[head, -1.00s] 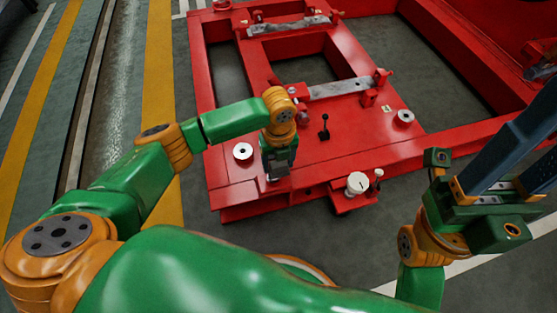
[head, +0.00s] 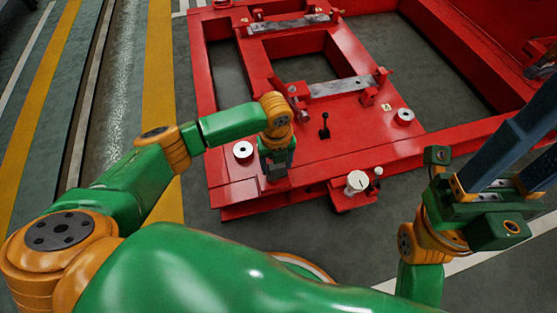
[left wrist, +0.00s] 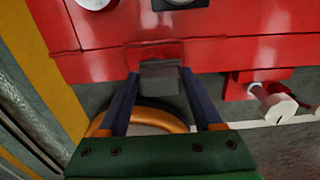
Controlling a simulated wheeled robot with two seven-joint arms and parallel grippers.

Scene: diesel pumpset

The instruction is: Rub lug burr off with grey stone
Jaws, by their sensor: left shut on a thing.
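My left gripper (head: 277,174) is over the near edge of the red pumpset frame (head: 320,160), pointing down. In the left wrist view its two dark fingers are closed on the grey stone (left wrist: 160,77), a small grey block. The stone lies in front of a darker red patch (left wrist: 155,49) at the frame's edge, which may be the lug. I cannot tell whether the stone touches it, and no burr can be made out. My right gripper (head: 513,155) is at the right, its blue-grey fingers apart and empty where seen; their tips run out of view.
A white cap (head: 357,182) on a red bracket sticks out from the frame's near edge. A black lever (head: 324,127) and round pads (head: 243,151) stand on the top plate. Grey crossbars (head: 340,87) lie farther back. The floor in front is clear.

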